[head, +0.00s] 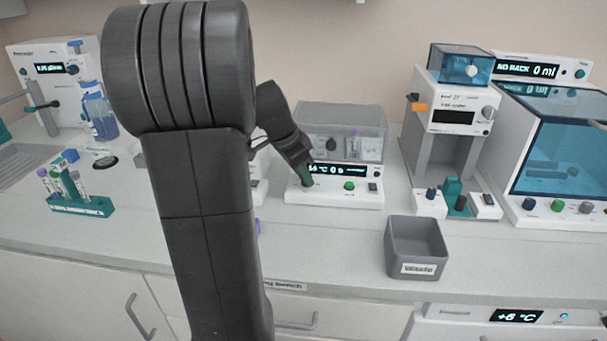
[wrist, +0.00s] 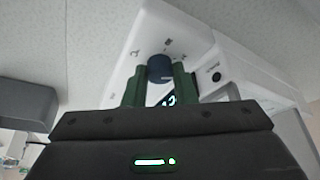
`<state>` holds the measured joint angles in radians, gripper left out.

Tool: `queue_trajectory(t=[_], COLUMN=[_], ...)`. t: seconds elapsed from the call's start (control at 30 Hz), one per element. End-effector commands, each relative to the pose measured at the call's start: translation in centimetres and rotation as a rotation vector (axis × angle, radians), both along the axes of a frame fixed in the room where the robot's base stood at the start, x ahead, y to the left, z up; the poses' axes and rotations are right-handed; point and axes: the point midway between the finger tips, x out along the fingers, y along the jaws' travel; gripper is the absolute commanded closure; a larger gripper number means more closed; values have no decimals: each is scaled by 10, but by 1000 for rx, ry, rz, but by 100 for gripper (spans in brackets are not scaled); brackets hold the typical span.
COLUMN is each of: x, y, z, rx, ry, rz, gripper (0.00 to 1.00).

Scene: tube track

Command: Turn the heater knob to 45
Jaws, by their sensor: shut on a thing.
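The heater (head: 335,197) is a white unit with a clear lid, standing mid-bench in the head view. Its display (head: 348,170) shows a temperature in °C and "0 s"; the temperature digits are partly covered by my gripper and cannot be read surely. My gripper (head: 307,183) comes down on the left end of its front panel. In the wrist view, the dark blue knob (wrist: 160,67) sits between the green fingers of my gripper (wrist: 159,75), which is shut on it. The knob is hidden behind the gripper in the head view. Its pointer mark cannot be made out.
A green button (head: 349,186) is right of the gripper on the panel. A grey waste bin (head: 416,268) stands at the front right. A white dispenser (head: 450,120) is to the right, a tube rack (head: 80,205) to the left. Bench in front of the heater is clear.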

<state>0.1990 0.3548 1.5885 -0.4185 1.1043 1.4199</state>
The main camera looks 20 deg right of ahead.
Motion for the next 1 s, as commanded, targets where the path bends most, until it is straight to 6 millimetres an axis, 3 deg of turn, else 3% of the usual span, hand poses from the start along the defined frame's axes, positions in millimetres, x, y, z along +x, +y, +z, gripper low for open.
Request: queue_trajectory(t=[0.2, 0.23, 0.33, 0.7, 0.87, 1.0], x=[0, 0, 0, 0, -1, -2], y=[0, 0, 0, 2, 12, 25], z=[0, 0, 0, 6, 30, 61], rx=[0, 0, 0, -1, -1, 0], ry=[-1, -1, -1, -1, -5, -5], rz=[1, 1, 1, 3, 5, 5], gripper=[98, 72, 54, 54, 54, 54])
